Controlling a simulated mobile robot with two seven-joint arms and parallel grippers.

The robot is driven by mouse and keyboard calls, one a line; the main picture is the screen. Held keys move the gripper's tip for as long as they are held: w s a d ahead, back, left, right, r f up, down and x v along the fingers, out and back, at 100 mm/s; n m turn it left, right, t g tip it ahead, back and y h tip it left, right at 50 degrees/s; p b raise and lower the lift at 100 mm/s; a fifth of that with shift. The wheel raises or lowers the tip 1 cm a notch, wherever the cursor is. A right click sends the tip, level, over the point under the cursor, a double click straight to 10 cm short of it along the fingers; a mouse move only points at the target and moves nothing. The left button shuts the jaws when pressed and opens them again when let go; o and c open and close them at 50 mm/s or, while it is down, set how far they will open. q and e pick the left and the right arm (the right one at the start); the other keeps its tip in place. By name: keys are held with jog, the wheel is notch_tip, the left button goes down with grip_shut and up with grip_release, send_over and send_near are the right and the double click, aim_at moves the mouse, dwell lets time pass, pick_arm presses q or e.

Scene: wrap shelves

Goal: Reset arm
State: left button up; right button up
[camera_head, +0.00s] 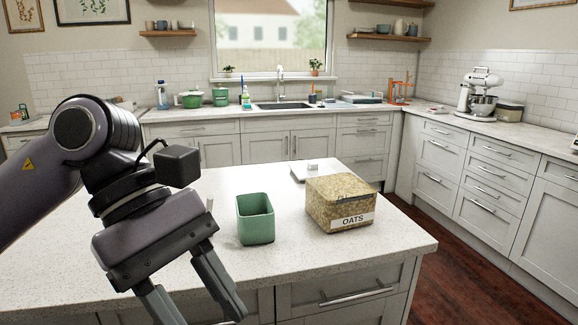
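My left gripper (190,303) comes in from the left and hangs over the near left part of the island countertop (385,255). Its two grey fingers point down and stand apart, with nothing seen between them; the lower tip of one runs out of the bottom of the picture. My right gripper is not in view. A green open-topped container (255,222) stands on the island just right of my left gripper, apart from it. A box labelled OATS (340,203) stands further right on the island.
A small white item on a flat board (308,171) lies at the island's back edge. The back counter holds a sink (285,105), green pots (190,99) and bottles. A stand mixer (480,92) stands on the right counter. The island's front right corner is clear.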

pick_arm(q)
jog(key=d+r+n+g+h+p, duration=0.1)
jog(key=d+r+n+g+h, duration=0.15)
jog(key=n+h, duration=0.35)
jog(key=d+r+n+g+h, duration=0.1)
jog(key=d+n+h, duration=0.35)
jog(key=h, duration=0.35)
jog(key=w+a+f+n+t+h, duration=0.25)
jog(key=w+n+t+h, duration=0.35)
jog(key=n+t, duration=0.65)
jog(key=w+a+f+n+t+y+p, duration=0.1)
jog(key=w+a+f+n+t+y, duration=0.25)
jog(key=f+n+t+y, duration=0.7)
jog(key=w+a+f+n+t+y+p, duration=0.1)
jog(key=w+a+f+n+t+y, duration=0.35)
jog(key=n, duration=1.15)
jog(key=s+a+f+n+g+y, duration=0.3)
jog(key=s+f, duration=0.3)
jog(key=f, duration=0.2)
jog(key=s+a+f+n+g+y, duration=0.3)
jog(key=s+f+n, duration=0.1)
jog(key=f, duration=0.5)
jog(key=s+a+f+n+g+y, duration=0.3)
jog(key=s+f, duration=0.4)
jog(key=f, duration=0.1)
jog(key=shift+s+f+g+p, duration=0.3)
jog(key=shift+g, duration=0.1)
